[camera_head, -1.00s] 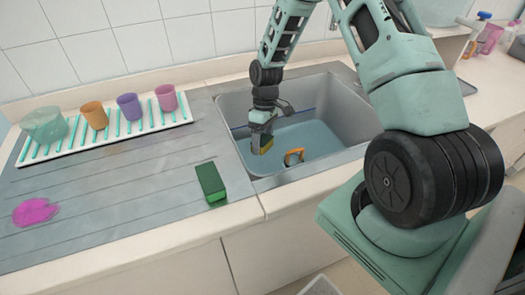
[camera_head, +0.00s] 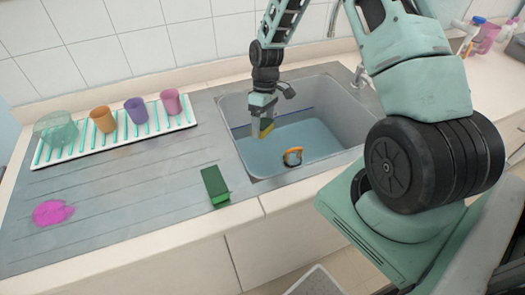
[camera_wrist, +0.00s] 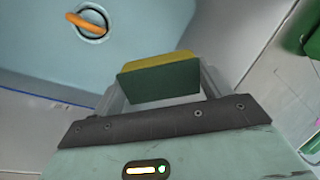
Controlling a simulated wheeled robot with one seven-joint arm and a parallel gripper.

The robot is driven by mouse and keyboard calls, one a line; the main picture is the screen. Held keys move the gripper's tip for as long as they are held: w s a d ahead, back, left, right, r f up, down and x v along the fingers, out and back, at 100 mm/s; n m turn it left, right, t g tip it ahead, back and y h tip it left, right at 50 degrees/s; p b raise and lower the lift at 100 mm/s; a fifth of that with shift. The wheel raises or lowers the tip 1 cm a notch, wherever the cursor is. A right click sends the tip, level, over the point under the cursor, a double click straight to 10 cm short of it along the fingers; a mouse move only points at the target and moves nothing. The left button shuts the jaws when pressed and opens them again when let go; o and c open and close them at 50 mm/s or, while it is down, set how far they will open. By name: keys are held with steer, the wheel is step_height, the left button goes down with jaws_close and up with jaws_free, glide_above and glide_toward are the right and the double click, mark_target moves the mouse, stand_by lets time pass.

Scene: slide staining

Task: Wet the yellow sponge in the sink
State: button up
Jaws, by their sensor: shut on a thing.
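My gripper (camera_head: 264,116) is shut on the yellow sponge (camera_head: 266,128), which has a dark green side, and holds it over the left part of the sink (camera_head: 348,112). In the wrist view the yellow sponge (camera_wrist: 160,80) sits between the two fingers of my gripper (camera_wrist: 162,95), with its green face toward the camera. The sink has bluish water (camera_head: 310,140) in it. The sponge looks above the water, apart from it.
An orange-handled item (camera_head: 292,156) lies in the sink. A green block (camera_head: 214,186) rests on the drainboard left of the sink. Several cups stand on a striped rack (camera_head: 75,149) behind a magenta stain (camera_head: 52,212). A tap (camera_head: 358,75) stands behind the sink.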

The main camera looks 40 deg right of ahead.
mark_target(263, 123)
steer(key=shift+r+p, duration=3.15)
steer(key=shift+r, duration=1.2)
step_height(263, 123, up, 4)
steer(key=p, duration=0.3)
